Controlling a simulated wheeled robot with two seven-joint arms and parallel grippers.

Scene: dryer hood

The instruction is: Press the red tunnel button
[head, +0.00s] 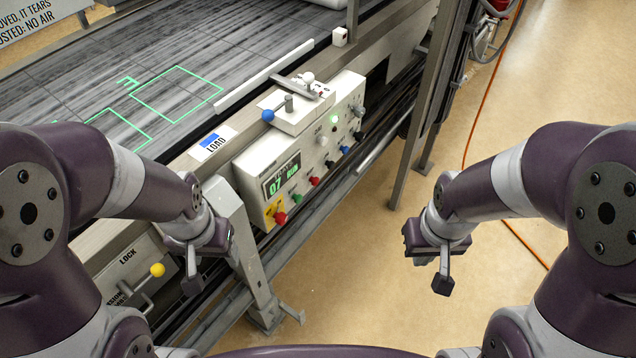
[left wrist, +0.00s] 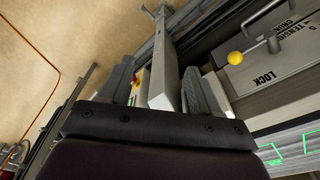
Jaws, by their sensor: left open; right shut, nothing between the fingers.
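The cream control box (head: 243,172) is fixed to the side of the conveyor, with a green-lit display reading 07 RUN. A red button (head: 315,181) sits in its front row, beside a green one. A larger red mushroom knob (head: 280,217) on a yellow plate is at its lower left corner. The labels are too small to read. My left gripper (head: 192,280) is open and empty, left of and below the box; its spread fingers also show in the left wrist view (left wrist: 162,88). My right gripper (head: 442,284) is shut and empty over bare floor, well right of the box.
A grey support leg (head: 240,245) stands close beside my left gripper. A yellow-knobbed lever (head: 157,270) marked LOCK is left of it. A blue-knobbed lever (head: 268,115) tops the box. A post (head: 420,110) and orange hose (head: 487,90) are on the right.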

